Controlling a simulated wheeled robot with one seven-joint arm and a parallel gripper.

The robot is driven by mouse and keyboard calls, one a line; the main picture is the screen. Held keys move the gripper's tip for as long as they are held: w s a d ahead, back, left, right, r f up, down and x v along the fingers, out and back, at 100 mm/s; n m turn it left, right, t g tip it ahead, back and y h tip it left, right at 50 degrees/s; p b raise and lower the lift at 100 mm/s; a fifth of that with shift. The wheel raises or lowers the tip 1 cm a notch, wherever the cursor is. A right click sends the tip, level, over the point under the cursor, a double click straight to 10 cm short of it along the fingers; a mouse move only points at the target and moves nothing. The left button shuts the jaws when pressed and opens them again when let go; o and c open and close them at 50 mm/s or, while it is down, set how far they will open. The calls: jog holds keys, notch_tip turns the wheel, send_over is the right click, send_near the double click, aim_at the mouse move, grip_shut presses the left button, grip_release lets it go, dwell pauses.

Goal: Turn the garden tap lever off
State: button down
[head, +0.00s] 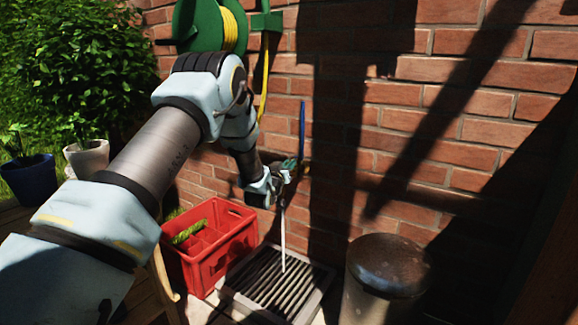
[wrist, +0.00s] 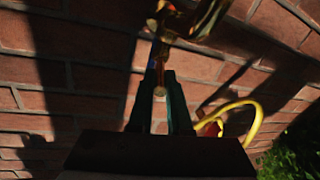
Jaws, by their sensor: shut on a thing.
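The brass garden tap (wrist: 196,18) is at the top of the wrist view, against the brick wall. Its lever (wrist: 160,52) points down from the tap, reddish in the dim light. My gripper (wrist: 160,82) is shut on the lever, with one finger on each side of it. In the head view my gripper (head: 286,178) is at the wall and hides most of the tap. A thin pale stream of water (head: 283,232) falls from there to the drain grate (head: 268,284). The lever's exact angle is hard to tell.
A red crate (head: 222,262) stands left of the grate, and a round metal-lidded bin (head: 388,266) stands to its right. A green hose reel (head: 210,24) with yellow hose (head: 265,75) hangs on the wall above. Plant pots (head: 88,158) stand at the far left.

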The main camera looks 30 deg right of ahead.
jog(key=shift+w+a+m+g+h, duration=0.2)
jog(key=shift+w+m+g+h, duration=0.1)
jog(key=shift+m+g+h, duration=0.35)
jog(key=shift+w+a+m+g+h, duration=0.15)
jog(key=shift+w+m+g+h, duration=0.25)
jog(key=shift+g, duration=0.35)
jog(key=shift+s, duration=0.15)
jog(key=c, duration=0.9)
grip_release()
jog(key=shift+o, duration=0.2)
jog(key=p+v, duration=0.2)
jog(key=v, duration=0.9)
jog(key=shift+d, duration=0.1)
